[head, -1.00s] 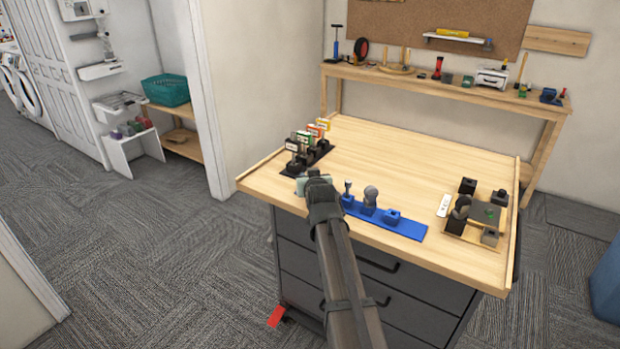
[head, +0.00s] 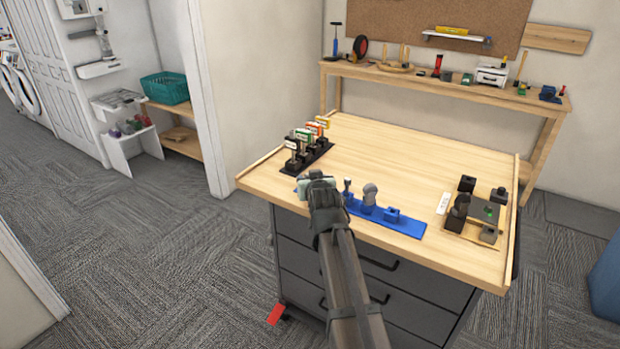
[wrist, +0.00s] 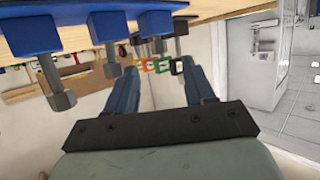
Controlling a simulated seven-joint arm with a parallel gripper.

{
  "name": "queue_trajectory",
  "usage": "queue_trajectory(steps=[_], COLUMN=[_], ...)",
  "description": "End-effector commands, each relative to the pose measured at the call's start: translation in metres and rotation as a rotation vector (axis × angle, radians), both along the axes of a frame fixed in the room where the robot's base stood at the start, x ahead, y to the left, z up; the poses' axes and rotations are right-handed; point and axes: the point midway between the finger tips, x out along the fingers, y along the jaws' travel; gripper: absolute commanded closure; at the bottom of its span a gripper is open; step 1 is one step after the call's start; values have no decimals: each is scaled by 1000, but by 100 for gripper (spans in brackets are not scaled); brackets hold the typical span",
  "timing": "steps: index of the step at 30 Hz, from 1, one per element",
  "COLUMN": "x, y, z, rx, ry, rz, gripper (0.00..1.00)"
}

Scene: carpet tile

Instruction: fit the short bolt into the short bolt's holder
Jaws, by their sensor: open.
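My gripper (head: 317,183) is over the front edge of the workbench, at the left end of a blue strip (head: 408,228). In the wrist view, its two blue fingers (wrist: 162,82) stand apart with nothing between them. The strip carries a thin grey bolt (head: 347,187), a thicker round-topped grey piece (head: 369,194) and a blue block (head: 392,214). The wrist view shows the bench inverted, with grey bolts (wrist: 112,62) (wrist: 58,90) in blue blocks (wrist: 108,26). I cannot tell which bolt is the short one or which holder is its own. My gripper hides the strip's left end.
A black rack (head: 307,160) with colour-labelled pieces stands at the bench's left. A tan tray (head: 466,236) with several dark blocks is at the right, beside a white card (head: 443,203). The bench's (head: 400,155) middle and back are clear.

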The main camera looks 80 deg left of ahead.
Motion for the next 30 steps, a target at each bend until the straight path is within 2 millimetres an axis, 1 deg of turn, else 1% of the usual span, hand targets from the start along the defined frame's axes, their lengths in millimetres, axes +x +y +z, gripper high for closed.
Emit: queue_trajectory(steps=[1, 6, 9, 12, 15, 18, 30], x=[-1, -4, -5, -6, -6, -6, -6], y=[-14, -46, -63, -75, -82, -85, -84], z=[3, 15, 21, 26, 29, 30, 31], rx=[1, 1, 1, 1, 0, 0, 0], ry=[0, 0, 0, 0, 0, 0, 0], rz=[0, 0, 0, 0, 0, 0, 0], gripper=[46, 46, 46, 46, 46, 46, 46])
